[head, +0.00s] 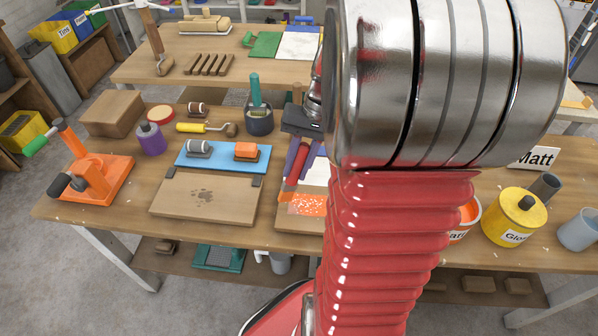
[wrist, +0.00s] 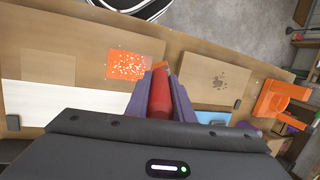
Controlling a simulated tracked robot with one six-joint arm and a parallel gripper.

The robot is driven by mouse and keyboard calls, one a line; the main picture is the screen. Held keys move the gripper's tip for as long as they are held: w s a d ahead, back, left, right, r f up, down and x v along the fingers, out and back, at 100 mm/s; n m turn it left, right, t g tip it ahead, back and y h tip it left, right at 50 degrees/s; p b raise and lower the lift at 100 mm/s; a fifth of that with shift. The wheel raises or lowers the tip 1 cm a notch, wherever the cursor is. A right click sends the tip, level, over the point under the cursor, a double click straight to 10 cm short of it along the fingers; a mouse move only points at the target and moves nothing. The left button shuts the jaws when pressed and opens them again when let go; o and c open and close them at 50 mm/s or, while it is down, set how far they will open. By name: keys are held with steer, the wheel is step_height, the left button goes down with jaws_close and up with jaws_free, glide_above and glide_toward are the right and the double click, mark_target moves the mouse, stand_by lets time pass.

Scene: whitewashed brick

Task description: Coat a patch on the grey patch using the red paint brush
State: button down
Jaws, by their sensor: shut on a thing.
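My gripper (head: 298,162) has purple fingers shut on the red paint brush (wrist: 160,98), which also shows in the head view (head: 300,165). The brush points down towards the boards, with an orange tip at its end. An orange patch with pale speckles (wrist: 127,65) lies on a wooden board just left of the brush tip in the wrist view; it also shows in the head view (head: 306,204). I cannot tell whether the tip touches the board. No plain grey patch shows; a dark grey smudge (head: 203,195) marks the board to the left. My arm hides part of the bench.
An orange stand (head: 100,180) is at the far left. A yellow pot (head: 515,218) and a grey cup (head: 578,230) stand at the right. A white panel (wrist: 50,104) lies beside the orange patch.

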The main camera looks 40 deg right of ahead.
mark_target(297, 156)
steer(key=shift+r, duration=2.3)
